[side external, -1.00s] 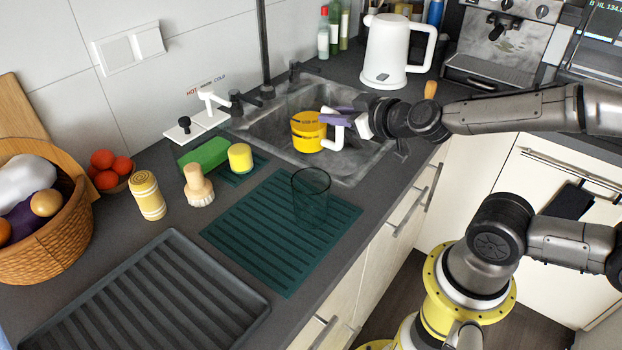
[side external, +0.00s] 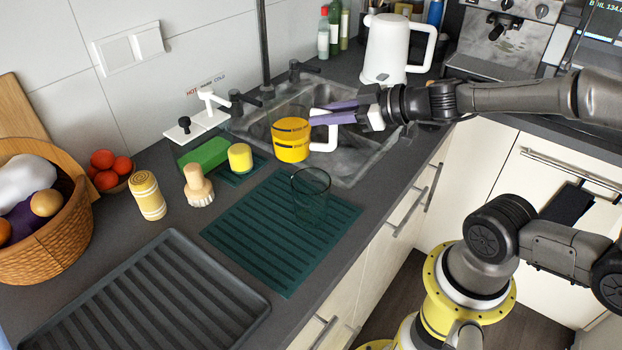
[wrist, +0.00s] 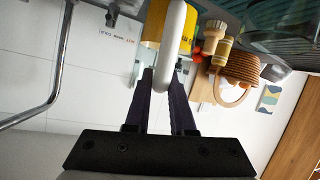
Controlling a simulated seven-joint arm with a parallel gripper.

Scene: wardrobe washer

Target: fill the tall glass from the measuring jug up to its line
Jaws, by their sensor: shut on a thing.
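The measuring jug (side external: 291,146) is yellow with dark markings and a white handle. My gripper (side external: 326,112) is shut on that handle and holds the jug, looking roughly upright, in front of the sink. In the wrist view the white handle (wrist: 176,40) passes between my two dark fingers, with part of the yellow jug (wrist: 153,22) behind it. The tall glass (side external: 310,197) is clear and stands upright on the green ribbed mat (side external: 250,235), lower right of the jug and apart from it. It looks empty; I cannot make out its line.
The sink (side external: 350,158) with its taps lies behind. A dark ribbed tray (side external: 145,300) is in front. A white kettle (side external: 386,50) stands behind.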

